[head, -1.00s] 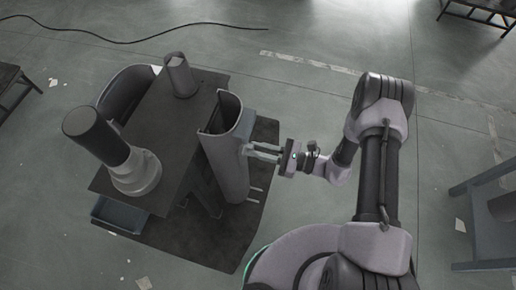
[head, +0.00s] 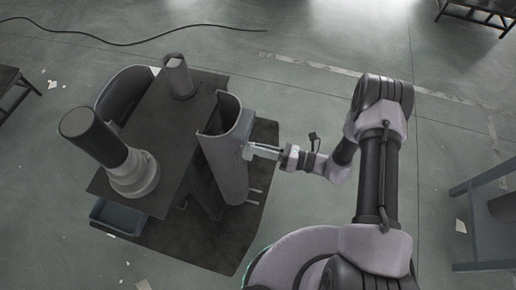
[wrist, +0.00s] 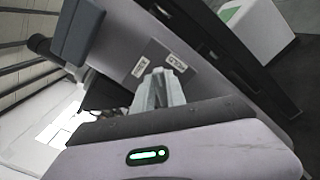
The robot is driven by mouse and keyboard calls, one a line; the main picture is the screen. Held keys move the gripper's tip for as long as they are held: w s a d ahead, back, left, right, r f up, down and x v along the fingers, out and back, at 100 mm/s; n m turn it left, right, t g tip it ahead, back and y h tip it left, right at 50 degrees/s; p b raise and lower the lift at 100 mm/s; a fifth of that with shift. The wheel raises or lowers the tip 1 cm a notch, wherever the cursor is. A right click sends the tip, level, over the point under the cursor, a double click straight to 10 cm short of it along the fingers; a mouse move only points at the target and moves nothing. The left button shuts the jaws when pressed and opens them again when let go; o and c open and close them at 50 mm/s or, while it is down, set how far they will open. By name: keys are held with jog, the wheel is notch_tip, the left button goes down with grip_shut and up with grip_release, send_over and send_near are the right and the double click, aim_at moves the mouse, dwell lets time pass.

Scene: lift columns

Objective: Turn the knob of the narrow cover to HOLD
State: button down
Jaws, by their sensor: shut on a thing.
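The narrow cover (head: 226,160) is a tall curved grey shell standing at the right side of the dark table in the head view. Its pale face (wrist: 115,50) fills the middle of the wrist view, tilted. My gripper (head: 254,151) reaches it from the right, near the top of its outer side. In the wrist view my gripper (wrist: 160,90) is shut on the knob, which is mostly hidden by the fingers. Two small white labels, a left label (wrist: 140,67) and a right label (wrist: 177,62), sit just beyond the fingertips. Their lettering is too small and tilted to read surely.
A dark table (head: 165,115) carries a black cylinder on a pale base (head: 133,172) and a small grey cup-like part (head: 177,75). A wider curved shell (head: 122,92) stands behind its left side. A blue-grey bin (head: 117,217) is at its front left.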

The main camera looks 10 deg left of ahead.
jog(key=shift+w+f+m+b, duration=0.1)
jog(key=shift+f+m, duration=0.1)
jog(key=shift+m, duration=1.45)
jog(key=shift+w+f+m+b, duration=0.1)
jog(key=shift+f+m, duration=0.05)
jog(key=shift+m, duration=1.45)
jog(key=shift+w+f+m+b, duration=0.1)
jog(key=shift+f+m, duration=0.1)
jog(key=shift+m, duration=1.45)
jog(key=c, duration=1.4)
grip_release()
jog(key=shift+o, duration=0.2)
jog(key=shift+d, duration=0.1)
jog(key=s+d+p, duration=0.1)
jog(key=d+p, duration=0.2)
jog(key=d, duration=1.4)
jog(key=shift+s+d, duration=0.15)
jog(key=shift+s, duration=0.1)
